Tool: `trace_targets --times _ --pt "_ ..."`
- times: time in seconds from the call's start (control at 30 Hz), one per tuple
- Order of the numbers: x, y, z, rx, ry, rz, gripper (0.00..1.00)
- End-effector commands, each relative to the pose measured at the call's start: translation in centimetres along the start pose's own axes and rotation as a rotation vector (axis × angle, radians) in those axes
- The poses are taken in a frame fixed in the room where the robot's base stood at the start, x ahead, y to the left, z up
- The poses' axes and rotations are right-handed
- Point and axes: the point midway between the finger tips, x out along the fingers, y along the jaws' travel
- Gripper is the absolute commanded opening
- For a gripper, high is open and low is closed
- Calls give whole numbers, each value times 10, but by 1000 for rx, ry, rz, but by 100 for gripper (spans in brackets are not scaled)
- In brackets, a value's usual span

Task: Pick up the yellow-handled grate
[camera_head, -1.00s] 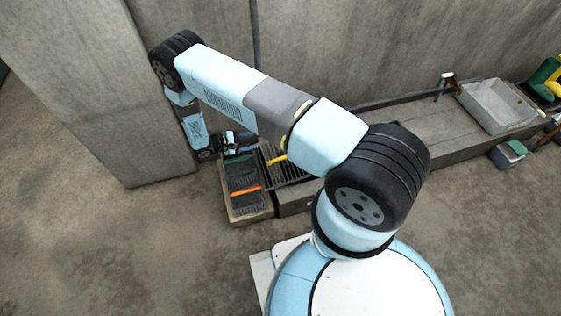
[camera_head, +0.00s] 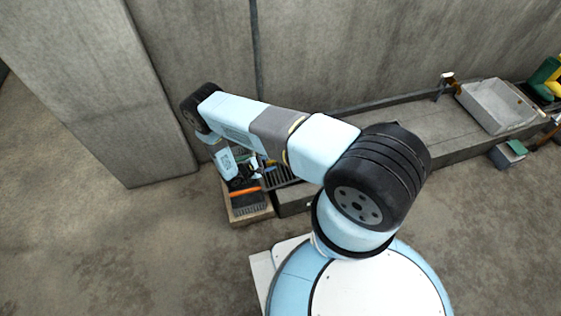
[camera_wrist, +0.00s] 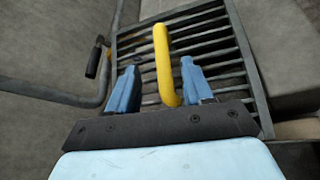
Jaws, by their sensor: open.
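The grate is a dark metal frame of parallel bars (camera_wrist: 215,33) with a yellow handle (camera_wrist: 163,62) standing up from it, in the wrist view. My gripper (camera_wrist: 160,80) is open, with its two blue fingers on either side of the yellow handle and apart from it. In the head view the grate (camera_head: 281,177) shows partly beside the bench end, mostly behind my arm. My gripper is small there and largely hidden, so its fingertips cannot be made out.
A wooden tray (camera_head: 262,215) holds a dark brush-like item with an orange handle (camera_head: 245,191). A grey basin (camera_head: 497,105) sits on the long ledge at right. A metal pipe with a black grip (camera_wrist: 93,62) runs left of the grate. A concrete pillar (camera_head: 100,90) stands at left.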

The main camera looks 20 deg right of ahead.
Motion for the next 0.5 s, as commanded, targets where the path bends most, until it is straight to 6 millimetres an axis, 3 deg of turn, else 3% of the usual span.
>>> trace_targets --times 0.5 --pt "40 -4 -2 1 -1 -3 51"
